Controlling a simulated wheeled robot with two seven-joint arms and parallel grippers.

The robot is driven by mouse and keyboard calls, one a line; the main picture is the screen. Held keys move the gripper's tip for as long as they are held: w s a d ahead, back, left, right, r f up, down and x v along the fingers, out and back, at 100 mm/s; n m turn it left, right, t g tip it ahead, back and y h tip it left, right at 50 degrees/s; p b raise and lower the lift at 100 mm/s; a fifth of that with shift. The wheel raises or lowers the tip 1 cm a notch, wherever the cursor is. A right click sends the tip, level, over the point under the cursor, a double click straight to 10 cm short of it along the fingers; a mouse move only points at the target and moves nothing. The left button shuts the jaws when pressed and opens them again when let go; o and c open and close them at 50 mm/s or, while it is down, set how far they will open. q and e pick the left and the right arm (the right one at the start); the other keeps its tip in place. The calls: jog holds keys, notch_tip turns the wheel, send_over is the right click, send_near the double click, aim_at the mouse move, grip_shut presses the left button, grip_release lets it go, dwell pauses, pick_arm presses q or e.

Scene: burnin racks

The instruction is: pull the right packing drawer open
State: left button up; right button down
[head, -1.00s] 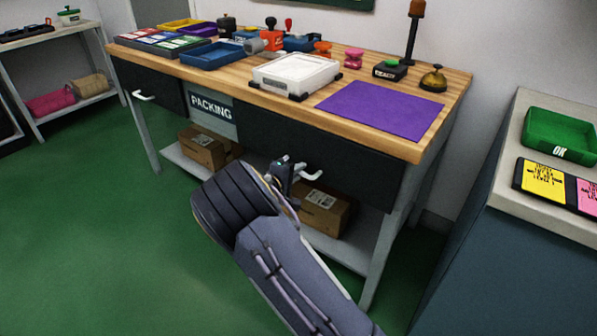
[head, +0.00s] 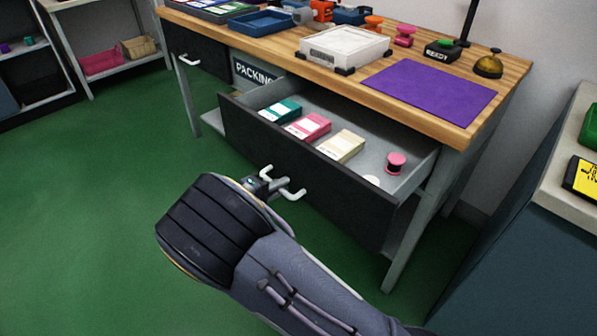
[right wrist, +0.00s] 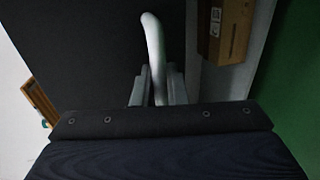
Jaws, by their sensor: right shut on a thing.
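The right packing drawer (head: 345,195) stands pulled out from under the bench in the head view, its inside showing. Its white handle (head: 294,190) is on the dark front. My right gripper (head: 272,183) is at the handle, shut on it. In the right wrist view the handle (right wrist: 153,50) rises between the two fingers (right wrist: 158,88). In the drawer lie a teal-and-white pack (head: 281,110), a pink pack (head: 309,126), a cream pack (head: 341,146) and a pink spool (head: 395,163). My left gripper is not in view.
The wooden bench top (head: 520,70) holds a purple mat (head: 430,88), a white tray-like device (head: 345,48) and several small items. The left drawer (head: 205,55) is closed. A cabinet (head: 515,215) stands at the right. Green floor (head: 90,200) is clear at the left.

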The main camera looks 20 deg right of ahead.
jog(key=shift+f+v, duration=0.25)
jog(key=shift+v, duration=0.95)
jog(key=shift+f+v, duration=0.25)
jog(key=shift+v, duration=0.95)
jog(key=shift+a, duration=0.1)
jog(key=c, duration=1.8)
grip_release()
jog(key=p+v, duration=0.2)
jog(key=v, duration=0.5)
jog(key=shift+s+a, duration=0.2)
jog(key=shift+a, duration=0.15)
